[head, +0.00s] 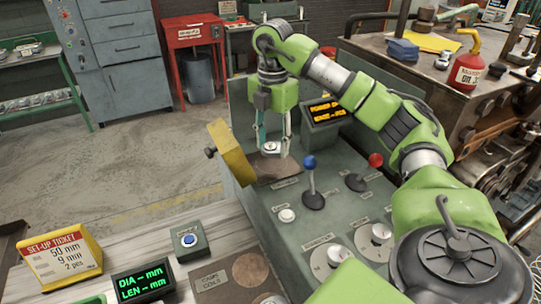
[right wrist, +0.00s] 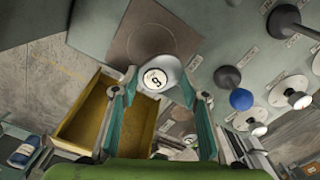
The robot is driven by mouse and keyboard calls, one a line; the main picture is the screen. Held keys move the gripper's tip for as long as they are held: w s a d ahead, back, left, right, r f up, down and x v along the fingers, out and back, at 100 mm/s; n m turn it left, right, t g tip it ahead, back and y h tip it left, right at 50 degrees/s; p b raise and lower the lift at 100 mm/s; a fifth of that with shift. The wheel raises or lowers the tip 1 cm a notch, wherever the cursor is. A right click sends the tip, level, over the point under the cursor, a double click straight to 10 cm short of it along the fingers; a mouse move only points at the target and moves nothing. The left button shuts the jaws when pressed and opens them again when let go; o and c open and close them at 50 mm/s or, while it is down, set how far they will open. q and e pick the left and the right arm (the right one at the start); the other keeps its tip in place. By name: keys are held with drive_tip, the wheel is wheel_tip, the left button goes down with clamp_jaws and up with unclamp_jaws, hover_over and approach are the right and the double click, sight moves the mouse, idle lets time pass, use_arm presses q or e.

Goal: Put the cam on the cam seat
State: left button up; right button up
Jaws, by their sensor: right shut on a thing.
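My right gripper (head: 271,146) is shut on the cam, a silver piece with a white numbered face (head: 270,147). It holds the cam above the back left of the grey control panel. In the right wrist view the cam (right wrist: 158,78) sits between the fingertips (right wrist: 159,84). A brown square plate (head: 277,170), apparently the cam seat, lies on the panel below the cam. In the right wrist view the plate (right wrist: 148,33) shows a faint ring and lies just beyond the cam, which overlaps its near edge. Whether they touch is not clear. My left gripper is not in view.
A yellow box (head: 231,153) is mounted left of the plate; the right wrist view shows it open (right wrist: 85,112). Blue (head: 310,162) and red (head: 376,160) knobbed levers stand to the right. A lit display (head: 325,110) is behind. A set-up ticket (head: 62,258) stands front left.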

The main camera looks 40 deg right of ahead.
sight(271, 164)
drive_tip(key=shift+w+d+f, duration=0.25)
drive_tip(key=shift+w+f, duration=0.25)
drive_tip(key=shift+f, duration=0.05)
drive_tip(key=f, duration=0.1)
drive_tip(key=f+p, duration=0.2)
drive_tip(key=shift+w+d+f, duration=0.25)
drive_tip(key=shift+w+f, duration=0.1)
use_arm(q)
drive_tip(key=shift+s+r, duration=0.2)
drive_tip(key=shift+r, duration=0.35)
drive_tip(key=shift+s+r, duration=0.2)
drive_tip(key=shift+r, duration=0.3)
use_arm(e)
drive_tip(key=shift+f, duration=0.2)
drive_tip(key=shift+f, duration=0.2)
drive_tip(key=o, duration=1.2)
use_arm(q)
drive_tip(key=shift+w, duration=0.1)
use_arm(e)
drive_tip(key=shift+o, duration=0.2)
drive_tip(key=shift+r, duration=0.1)
